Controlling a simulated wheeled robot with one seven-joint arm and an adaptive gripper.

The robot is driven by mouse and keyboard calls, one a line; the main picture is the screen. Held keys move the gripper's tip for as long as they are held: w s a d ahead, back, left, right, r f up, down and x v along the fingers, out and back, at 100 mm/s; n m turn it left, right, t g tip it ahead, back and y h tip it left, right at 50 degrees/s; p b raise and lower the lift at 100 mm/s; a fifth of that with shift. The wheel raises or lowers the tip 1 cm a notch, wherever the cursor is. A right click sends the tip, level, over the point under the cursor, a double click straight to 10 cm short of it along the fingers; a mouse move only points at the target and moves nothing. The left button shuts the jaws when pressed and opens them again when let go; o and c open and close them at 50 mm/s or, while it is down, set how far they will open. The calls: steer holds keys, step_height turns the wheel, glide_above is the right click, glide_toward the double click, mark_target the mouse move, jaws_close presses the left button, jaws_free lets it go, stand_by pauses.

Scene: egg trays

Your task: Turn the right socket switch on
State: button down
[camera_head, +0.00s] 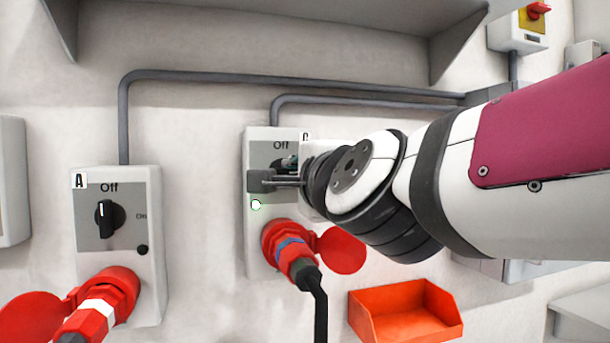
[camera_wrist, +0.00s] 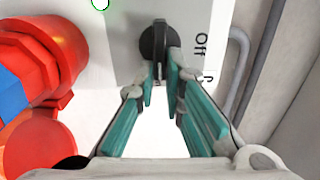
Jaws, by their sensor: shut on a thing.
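The right socket box (camera_head: 257,237) is grey, with an "Off" label, a lit green light (camera_head: 255,204) and a red plug (camera_head: 291,252) with a blue band in its socket. Its black switch knob (camera_wrist: 159,38) shows in the wrist view, beside the "Off" label. My gripper (camera_wrist: 163,76) has its teal fingers closed around the knob's near end. In the head view my gripper (camera_head: 285,172) is at the box's upper front and hides most of the knob.
The left socket box (camera_head: 154,285), marked A, has an upright black knob (camera_head: 104,218) and a red plug with a white band. An orange-red bin (camera_head: 405,312) is below my arm. Grey conduits (camera_head: 290,79) and a shelf (camera_head: 250,25) are above.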

steer(key=shift+f, duration=0.1)
steer(key=c, duration=1.7)
jaws_free()
steer(key=shift+v, duration=6)
